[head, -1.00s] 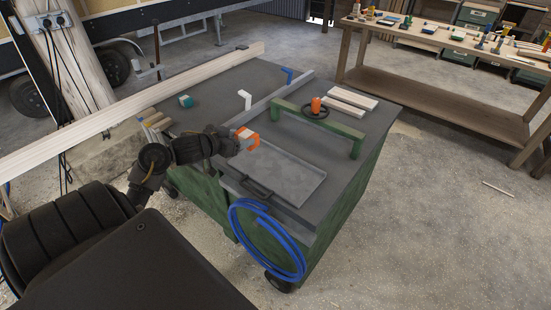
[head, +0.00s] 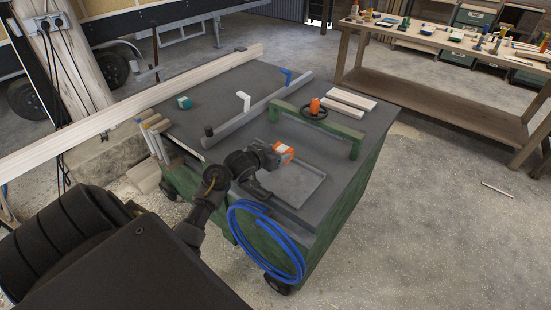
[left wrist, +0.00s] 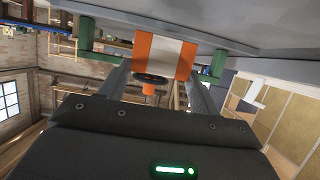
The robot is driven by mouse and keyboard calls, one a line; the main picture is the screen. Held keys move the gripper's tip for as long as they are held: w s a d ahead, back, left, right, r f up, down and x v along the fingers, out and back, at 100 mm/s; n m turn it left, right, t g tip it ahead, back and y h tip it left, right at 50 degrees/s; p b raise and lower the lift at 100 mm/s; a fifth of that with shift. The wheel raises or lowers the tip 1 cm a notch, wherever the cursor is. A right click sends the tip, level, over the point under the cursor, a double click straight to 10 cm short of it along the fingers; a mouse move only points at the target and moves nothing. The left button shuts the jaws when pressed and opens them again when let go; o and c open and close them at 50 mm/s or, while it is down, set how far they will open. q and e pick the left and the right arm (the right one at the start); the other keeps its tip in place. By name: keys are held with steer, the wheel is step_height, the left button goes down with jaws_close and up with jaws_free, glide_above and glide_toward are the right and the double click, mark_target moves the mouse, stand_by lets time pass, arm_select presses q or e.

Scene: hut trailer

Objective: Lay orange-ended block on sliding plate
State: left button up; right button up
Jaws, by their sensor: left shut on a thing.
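The orange-ended block (head: 284,152), white in the middle, is held in my left gripper (head: 275,151). In the left wrist view the block (left wrist: 165,55) sits across between the two fingers, with an orange end on each side. It is over the far part of the grey sliding plate (head: 302,184); whether it touches the plate I cannot tell. My gripper and wrist hide the plate's left part and some of its dark handle (head: 258,189). My right gripper is not in view.
A green bridge (head: 355,143) with an orange knob and black handwheel (head: 314,112) stands behind the plate. A grey fence (head: 240,121) runs along its left. Two pale boards (head: 352,98), a teal-and-white block (head: 184,102) and a blue hose (head: 262,240) are around. The left tabletop is mostly clear.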

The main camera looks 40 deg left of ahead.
arm_select(q)
steer(key=shift+f, duration=1.3)
steer(key=shift+f, duration=0.2)
steer(key=o, duration=1)
steer(key=shift+r, duration=0.25)
steer(key=v, duration=1.2)
